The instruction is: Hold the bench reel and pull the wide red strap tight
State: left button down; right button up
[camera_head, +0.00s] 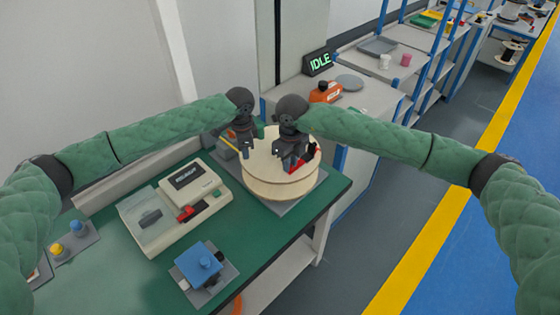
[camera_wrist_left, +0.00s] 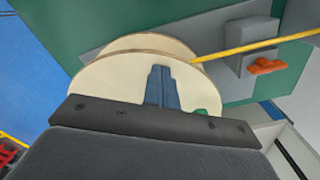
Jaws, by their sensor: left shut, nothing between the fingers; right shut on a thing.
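The bench reel (camera_head: 268,188), two pale wooden discs, lies flat at the right end of the green bench. It also shows in the left wrist view (camera_wrist_left: 110,75). My left gripper (camera_head: 246,157) is shut and empty over the reel's left part; its closed fingers (camera_wrist_left: 161,85) appear against the pale disc in the left wrist view. I cannot tell whether they touch it. My right gripper (camera_head: 290,168) is shut on the red strap (camera_head: 301,161) above the reel's right part. Most of the strap is hidden by the gripper.
A yellow strand (camera_wrist_left: 250,48) runs from the reel past a grey block (camera_wrist_left: 248,45) with an orange clip (camera_wrist_left: 267,66). A beige machine (camera_head: 175,205) and a blue box (camera_head: 199,264) stand left of the reel. The bench's right edge is close to the reel.

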pick_arm(q)
jog(key=shift+s+f, duration=0.25)
jog(key=shift+f, duration=0.2)
pick_arm(e)
jog(key=shift+s+a, duration=0.5)
jog(key=o, duration=0.9)
jog(key=shift+c, duration=0.2)
notch_tip(320, 180, up, 8)
dwell(0.3)
pick_arm(q)
jog(key=shift+w+r+p, duration=0.15)
jog(key=shift+r+p, duration=1.4)
jog(key=shift+r, duration=0.15)
jog(key=shift+w+r+p, duration=0.1)
jog(key=shift+r+p, duration=1.45)
jog(key=shift+r, duration=0.1)
pick_arm(e)
notch_tip(320, 180, up, 6)
